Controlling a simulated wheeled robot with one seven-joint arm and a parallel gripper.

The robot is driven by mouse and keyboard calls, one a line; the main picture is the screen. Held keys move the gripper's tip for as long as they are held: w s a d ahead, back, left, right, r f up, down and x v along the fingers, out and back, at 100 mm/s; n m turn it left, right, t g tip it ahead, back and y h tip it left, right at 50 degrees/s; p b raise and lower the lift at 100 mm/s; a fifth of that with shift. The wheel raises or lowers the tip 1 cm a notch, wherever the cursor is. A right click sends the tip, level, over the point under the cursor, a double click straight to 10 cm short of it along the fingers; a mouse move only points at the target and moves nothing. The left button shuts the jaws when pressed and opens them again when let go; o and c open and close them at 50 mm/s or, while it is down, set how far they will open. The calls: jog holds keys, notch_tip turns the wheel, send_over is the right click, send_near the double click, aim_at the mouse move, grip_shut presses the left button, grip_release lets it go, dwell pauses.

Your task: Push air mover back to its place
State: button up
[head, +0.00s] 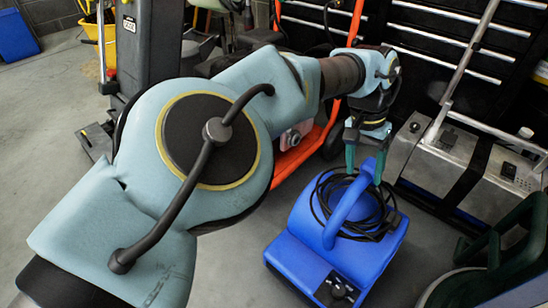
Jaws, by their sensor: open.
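The air mover (328,248) is a blue blower with a raised blue handle and a coiled black cable around its top. It stands on the grey floor in the lower right middle of the head view. My gripper (364,172) has green fingers and points down at the top of the air mover. It is open, with one finger on each side of the handle's upper end as seen here. I cannot tell whether the fingers touch the handle. My arm crosses the view from the lower left.
A grey metal machine (462,170) with a long handle stands right of the air mover. Black drawer cabinets (440,40) line the back. An orange frame (300,152) stands behind my arm. A dark green object (500,255) is at the lower right.

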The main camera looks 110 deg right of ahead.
notch_tip(320, 180, up, 9)
jog(key=d+p, duration=0.1)
jog(key=p, duration=0.2)
jog(key=shift+w+d, duration=0.25)
jog(key=shift+w, duration=0.15)
jog(key=shift+f, duration=0.1)
